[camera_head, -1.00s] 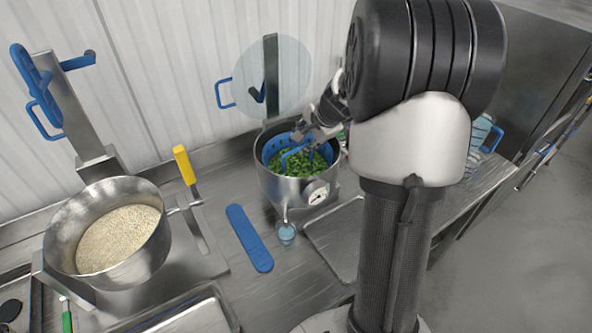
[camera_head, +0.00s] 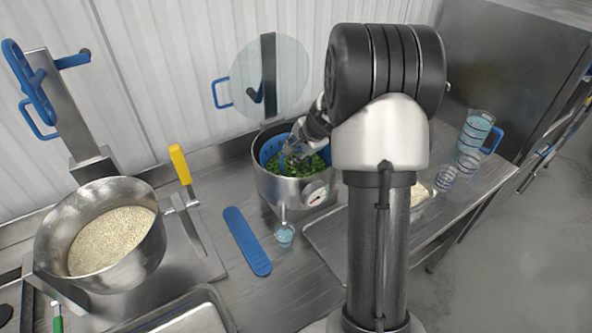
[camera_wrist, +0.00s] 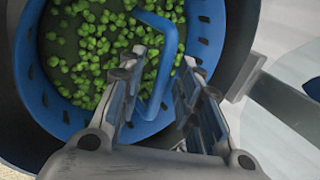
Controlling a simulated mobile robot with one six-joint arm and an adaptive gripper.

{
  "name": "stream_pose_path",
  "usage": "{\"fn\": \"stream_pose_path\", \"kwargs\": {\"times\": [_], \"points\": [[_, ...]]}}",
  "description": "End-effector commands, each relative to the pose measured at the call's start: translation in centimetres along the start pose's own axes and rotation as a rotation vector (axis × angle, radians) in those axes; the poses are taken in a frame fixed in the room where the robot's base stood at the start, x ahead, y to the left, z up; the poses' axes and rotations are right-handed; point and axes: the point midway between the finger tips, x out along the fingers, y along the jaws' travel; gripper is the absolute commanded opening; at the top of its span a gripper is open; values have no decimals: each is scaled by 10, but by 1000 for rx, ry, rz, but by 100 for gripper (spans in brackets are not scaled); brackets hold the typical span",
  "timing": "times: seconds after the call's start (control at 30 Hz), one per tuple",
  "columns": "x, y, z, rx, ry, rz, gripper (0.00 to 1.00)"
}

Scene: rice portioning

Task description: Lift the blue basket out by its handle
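The blue basket (camera_wrist: 35,75) sits inside the steel pot (camera_head: 268,187), with loose green vegetables (camera_wrist: 92,50) in it. Its blue handle (camera_wrist: 172,52) rises as a bar across the basket opening. My gripper (camera_wrist: 165,70) is open, with its two fingers apart and the lower part of the handle between them in the wrist view. I cannot tell whether either finger touches the handle. In the head view my gripper (camera_head: 292,150) is low over the pot, and the basket (camera_head: 268,150) is partly hidden behind it.
A round clear lid (camera_head: 270,78) stands raised behind the pot. A steel bowl of grain (camera_head: 55,235) is at left. Blue-tinted containers (camera_head: 475,130) stand at right.

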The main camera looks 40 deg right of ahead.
Motion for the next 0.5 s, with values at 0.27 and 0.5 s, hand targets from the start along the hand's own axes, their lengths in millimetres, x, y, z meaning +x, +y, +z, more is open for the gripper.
{"fn": "stream_pose_path", "kwargs": {"times": [0.27,0.5], "points": [[0,0,0,1,0,0,12],[0,0,0,1,0,0,0]]}}
